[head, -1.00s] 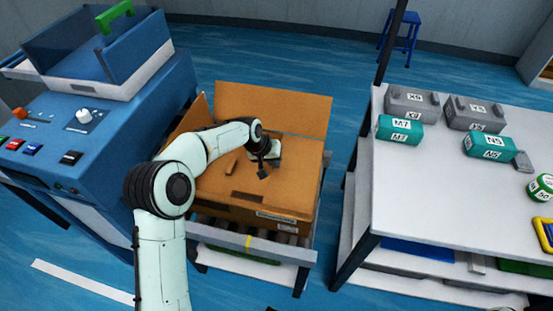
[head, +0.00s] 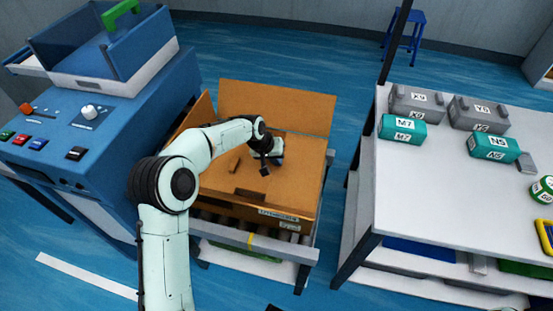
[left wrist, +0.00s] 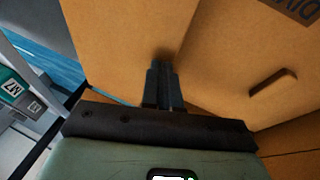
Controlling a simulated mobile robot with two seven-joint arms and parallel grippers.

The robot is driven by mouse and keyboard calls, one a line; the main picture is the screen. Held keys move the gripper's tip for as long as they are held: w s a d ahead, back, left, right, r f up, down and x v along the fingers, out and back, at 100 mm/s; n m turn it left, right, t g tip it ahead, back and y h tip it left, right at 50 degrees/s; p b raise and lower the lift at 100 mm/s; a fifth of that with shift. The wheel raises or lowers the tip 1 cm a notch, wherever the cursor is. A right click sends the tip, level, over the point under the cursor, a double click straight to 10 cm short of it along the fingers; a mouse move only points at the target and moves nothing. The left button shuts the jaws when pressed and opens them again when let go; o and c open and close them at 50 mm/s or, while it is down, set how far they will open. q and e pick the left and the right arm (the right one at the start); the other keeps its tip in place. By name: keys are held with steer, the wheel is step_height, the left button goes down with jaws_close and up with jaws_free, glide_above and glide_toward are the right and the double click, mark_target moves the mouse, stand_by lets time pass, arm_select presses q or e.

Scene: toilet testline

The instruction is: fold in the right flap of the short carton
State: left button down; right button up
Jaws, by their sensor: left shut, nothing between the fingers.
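The short carton (head: 285,195) is a brown box on a roller stand. Its back flap (head: 290,102) stands up, and its left flap (head: 197,118) stands tilted. The right flap (head: 305,160) looks nearly level in the head view; its exact angle is hard to tell. My left gripper (head: 265,170) is over the carton, shut and empty. In the left wrist view its closed fingertips (left wrist: 163,66) are at the cardboard, close to or touching it; I cannot tell which. A cardboard panel with a dark slot (left wrist: 272,82) lies to their right. My right gripper is not in view.
A blue machine (head: 95,120) stands close on the left. A white table (head: 430,190) with grey and teal boxes stands on the right. A floor gap separates it from the carton's stand (head: 300,252).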

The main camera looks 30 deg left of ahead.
arm_select(q)
steer(key=shift+r, duration=0.4)
step_height(320, 180, up, 5)
steer(key=p, duration=0.3)
steer(key=shift+f, duration=0.2)
steer(key=a+v, duration=0.1)
steer(key=v, duration=0.8)
steer(key=shift+s, duration=0.35)
steer(key=shift+f, duration=0.15)
